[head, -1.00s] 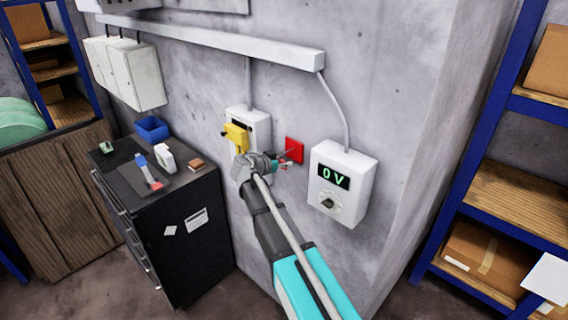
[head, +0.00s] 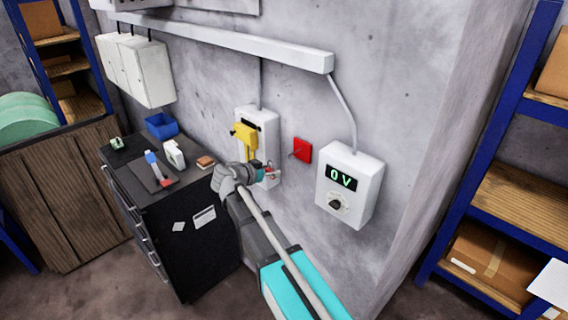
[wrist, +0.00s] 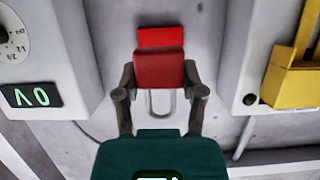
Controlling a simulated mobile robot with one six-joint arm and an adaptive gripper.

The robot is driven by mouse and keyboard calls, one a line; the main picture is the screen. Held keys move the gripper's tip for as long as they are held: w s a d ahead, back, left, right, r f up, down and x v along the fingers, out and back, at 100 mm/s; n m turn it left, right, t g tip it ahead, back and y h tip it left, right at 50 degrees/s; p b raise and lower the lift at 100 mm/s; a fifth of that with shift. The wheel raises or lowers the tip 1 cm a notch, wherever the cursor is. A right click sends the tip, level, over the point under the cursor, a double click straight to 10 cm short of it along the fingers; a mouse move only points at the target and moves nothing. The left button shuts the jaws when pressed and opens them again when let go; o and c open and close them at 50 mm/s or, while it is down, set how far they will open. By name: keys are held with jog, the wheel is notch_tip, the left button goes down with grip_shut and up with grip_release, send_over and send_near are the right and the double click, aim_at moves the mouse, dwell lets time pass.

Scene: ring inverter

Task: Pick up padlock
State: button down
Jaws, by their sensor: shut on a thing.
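The red padlock (wrist: 159,68) shows in the wrist view with its body between my two fingers. Its grey U-shaped shackle shows below the body in that view. My gripper (wrist: 158,78) is shut on the padlock body from both sides. In the head view my gripper (head: 266,173) is in front of the wall, left of and below the red square plate (head: 302,150). The padlock is too small there to make out clearly. The red plate (wrist: 163,37) also shows beyond the padlock in the wrist view.
A white box with a yellow handle (head: 244,132) is on the wall close to my gripper. A white box reading 0V (head: 348,184) is to the right. A black cabinet (head: 200,240) with small items on top stands left. Blue shelving is at far right.

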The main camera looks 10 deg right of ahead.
jog(key=s+a, duration=0.4)
jog(key=a, duration=0.2)
jog(key=shift+s+a, duration=0.35)
jog(key=shift+s, duration=0.05)
dwell(0.6)
notch_tip(320, 180, down, 7)
jog(key=b, duration=0.7)
jog(key=shift+s+a+r, duration=0.1)
